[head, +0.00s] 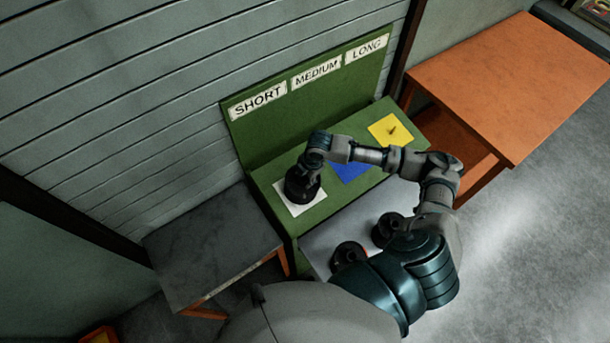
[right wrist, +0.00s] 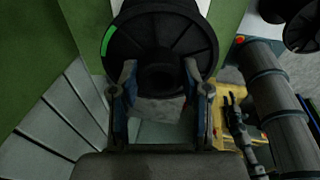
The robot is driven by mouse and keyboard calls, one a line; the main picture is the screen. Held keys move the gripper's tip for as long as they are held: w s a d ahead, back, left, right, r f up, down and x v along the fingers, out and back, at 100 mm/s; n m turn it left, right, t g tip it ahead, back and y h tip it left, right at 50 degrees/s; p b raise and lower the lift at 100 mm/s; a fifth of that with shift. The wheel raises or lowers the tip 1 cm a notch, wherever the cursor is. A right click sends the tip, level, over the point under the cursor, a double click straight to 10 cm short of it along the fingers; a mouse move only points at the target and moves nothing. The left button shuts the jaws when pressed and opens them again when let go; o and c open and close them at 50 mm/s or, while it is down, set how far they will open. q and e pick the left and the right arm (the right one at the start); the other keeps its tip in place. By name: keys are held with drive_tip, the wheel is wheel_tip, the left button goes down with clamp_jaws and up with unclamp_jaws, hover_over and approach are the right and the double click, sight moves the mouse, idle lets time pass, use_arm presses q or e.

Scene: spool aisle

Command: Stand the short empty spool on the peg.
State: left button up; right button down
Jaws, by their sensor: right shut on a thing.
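My right gripper (head: 313,170) is shut on a black spool (head: 302,188) and holds it over the white square (head: 288,207) below the SHORT label (head: 258,102). In the right wrist view, the two fingers of the gripper (right wrist: 160,80) grip the spool (right wrist: 160,40) from both sides. The spool has a round ribbed flange, a dark centre and a green mark on its rim. No peg shows on the white square, where the spool and gripper cover part of it. I cannot tell whether the spool touches the square. My left gripper cannot be made out.
A blue square (head: 350,171) and a yellow square (head: 385,131) with a small peg lie farther along the green bench (head: 262,172). Two dark spools (head: 347,254) (head: 387,229) stand on the grey surface in front. A dark table (head: 210,250) stands left, an orange table (head: 510,85) right.

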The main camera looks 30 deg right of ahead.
drive_tip(key=shift+w+f, duration=0.1)
drive_tip(key=shift+f, duration=0.55)
drive_tip(key=shift+c, duration=2.3)
unclamp_jaws()
drive_tip(key=v, duration=1.2)
drive_tip(key=shift+f, duration=0.1)
